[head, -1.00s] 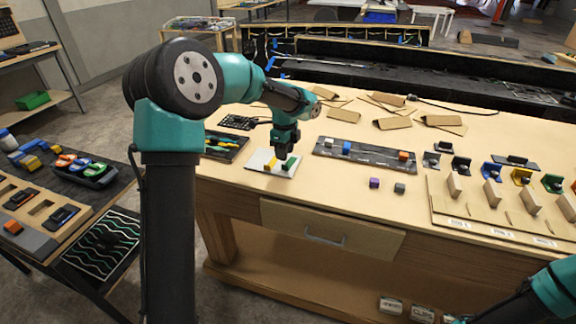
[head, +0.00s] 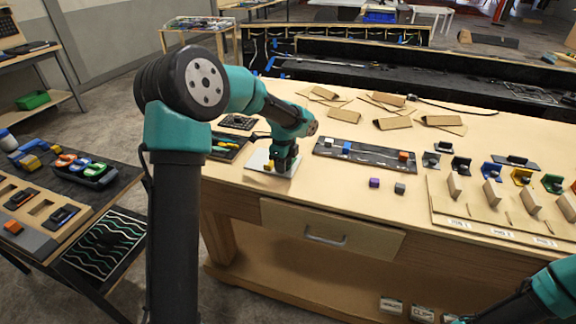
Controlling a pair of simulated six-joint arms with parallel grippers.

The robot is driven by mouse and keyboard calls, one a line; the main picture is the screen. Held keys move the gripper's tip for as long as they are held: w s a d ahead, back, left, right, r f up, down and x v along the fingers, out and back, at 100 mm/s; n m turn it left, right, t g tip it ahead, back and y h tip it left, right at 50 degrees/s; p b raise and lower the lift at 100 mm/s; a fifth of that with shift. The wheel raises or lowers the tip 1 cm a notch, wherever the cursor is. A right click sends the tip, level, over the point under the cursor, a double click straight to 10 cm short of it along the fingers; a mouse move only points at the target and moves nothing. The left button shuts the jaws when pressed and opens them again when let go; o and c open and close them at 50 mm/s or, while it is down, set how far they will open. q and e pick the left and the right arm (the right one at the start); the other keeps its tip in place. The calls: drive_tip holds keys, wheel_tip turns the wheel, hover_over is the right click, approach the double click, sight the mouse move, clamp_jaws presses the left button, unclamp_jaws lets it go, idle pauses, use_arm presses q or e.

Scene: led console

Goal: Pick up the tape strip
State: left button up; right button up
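My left gripper (head: 283,166) points down over a small white plate (head: 256,163) on the wooden bench. It is too small and dark to tell whether its fingers are open or shut, or touch anything. A small yellow piece (head: 269,166) sits on the plate, just left of the fingers. A green piece seen on the plate before is now hidden behind the gripper. I cannot make out for certain which thing is the tape strip. Only a teal link of my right arm shows at the lower right; its gripper is out of view.
A dark tray (head: 226,148) with green and yellow items lies left of the plate. A dark board (head: 376,157) with small coloured blocks lies to the right. A purple cube (head: 374,183) and a grey cube (head: 399,188) stand in front of it. Brown angled pieces lie behind.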

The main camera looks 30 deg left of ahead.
use_arm(q)
clamp_jaws()
idle(0.3)
drive_tip(key=shift+r, duration=1.55)
drive_tip(key=shift+s+d+r, duration=0.1)
drive_tip(key=shift+r, duration=0.2)
drive_tip(key=s+d+r, duration=0.1)
drive_tip(key=s+d, duration=0.7)
drive_tip(key=s, duration=0.5)
drive_tip(key=shift+s+r, duration=0.15)
drive_tip(key=shift+s, duration=0.15)
drive_tip(key=shift+r, duration=0.1)
drive_tip(key=shift+r, duration=1.95)
